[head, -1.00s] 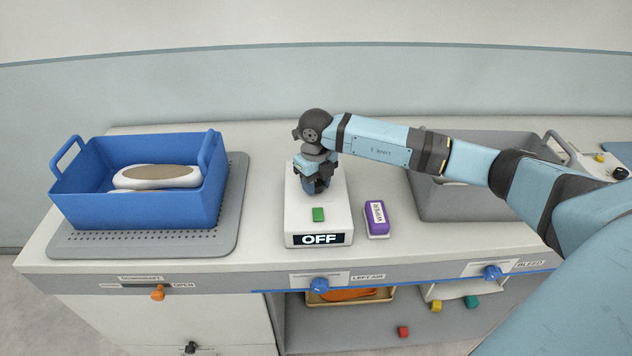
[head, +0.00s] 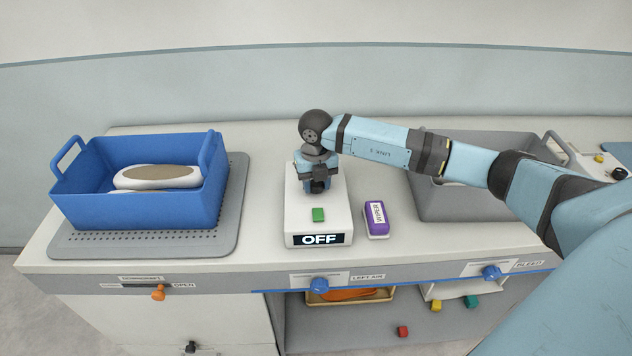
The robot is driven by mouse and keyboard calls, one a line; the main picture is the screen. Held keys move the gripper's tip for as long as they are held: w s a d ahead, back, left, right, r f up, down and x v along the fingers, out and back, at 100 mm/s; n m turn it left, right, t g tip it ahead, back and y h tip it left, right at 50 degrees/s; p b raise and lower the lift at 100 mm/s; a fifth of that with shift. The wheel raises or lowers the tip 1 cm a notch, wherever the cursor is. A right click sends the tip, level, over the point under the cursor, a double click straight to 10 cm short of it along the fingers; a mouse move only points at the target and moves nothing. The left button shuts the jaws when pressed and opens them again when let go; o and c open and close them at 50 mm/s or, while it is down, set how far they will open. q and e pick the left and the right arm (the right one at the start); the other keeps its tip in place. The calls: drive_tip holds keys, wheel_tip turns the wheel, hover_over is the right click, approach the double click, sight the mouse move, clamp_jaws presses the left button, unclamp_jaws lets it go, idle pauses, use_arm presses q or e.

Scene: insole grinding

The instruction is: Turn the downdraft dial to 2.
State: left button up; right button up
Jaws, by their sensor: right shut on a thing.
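The downdraft control is a white box (head: 332,220) on the bench, with a green button (head: 318,214) on top. Its front display (head: 319,240) reads OFF. My right gripper (head: 318,188) points down over the rear half of the box's top and is shut on the dial. The dial itself is hidden beneath the gripper, so its pointer cannot be seen. My left gripper is out of view.
A purple and white wiper block (head: 377,221) lies just right of the box. A blue crate (head: 135,208) with insoles stands on a perforated grey mat (head: 236,190) at left. A grey crate (head: 462,206) stands at right, partly behind my arm. Knobs line the bench front.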

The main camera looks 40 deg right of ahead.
drive_tip(key=o, duration=0.9)
wheel_tip(320, 180, up, 14)
drive_tip(key=shift+f+b, duration=0.1)
drive_tip(key=shift+b, duration=0.35)
